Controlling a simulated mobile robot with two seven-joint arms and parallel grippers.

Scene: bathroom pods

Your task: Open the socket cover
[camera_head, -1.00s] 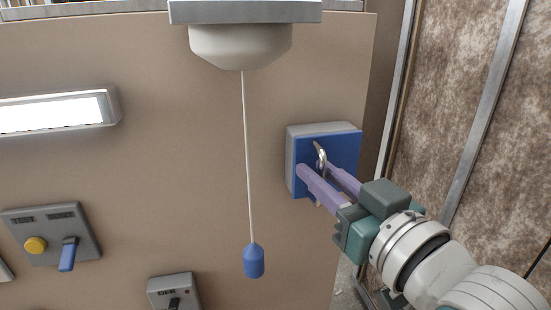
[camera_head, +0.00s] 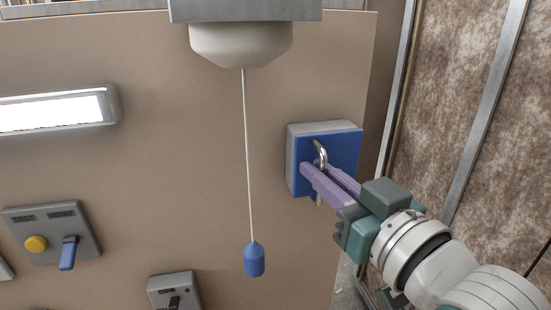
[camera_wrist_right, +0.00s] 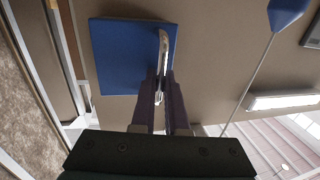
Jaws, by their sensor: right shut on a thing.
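The socket cover (camera_head: 345,150) is a blue square plate on a grey box fixed to the beige panel, and it looks closed. It also shows in the right wrist view (camera_wrist_right: 120,58). A curved metal handle (camera_head: 320,152) stands out from its face and shows in the right wrist view (camera_wrist_right: 163,48). My right gripper (camera_head: 312,172) has its purple fingers at the cover's face, shut on the metal handle. In the right wrist view the fingers (camera_wrist_right: 160,85) lie on both sides of the handle's lower part. My left gripper is in neither view.
A pull cord with a blue end (camera_head: 254,260) hangs left of the cover from a white ceiling-type housing (camera_head: 240,45). A lit lamp (camera_head: 55,112), a switch plate with yellow button (camera_head: 50,235) and another switch box (camera_head: 173,291) are further left. A metal-framed brown wall (camera_head: 450,100) is at right.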

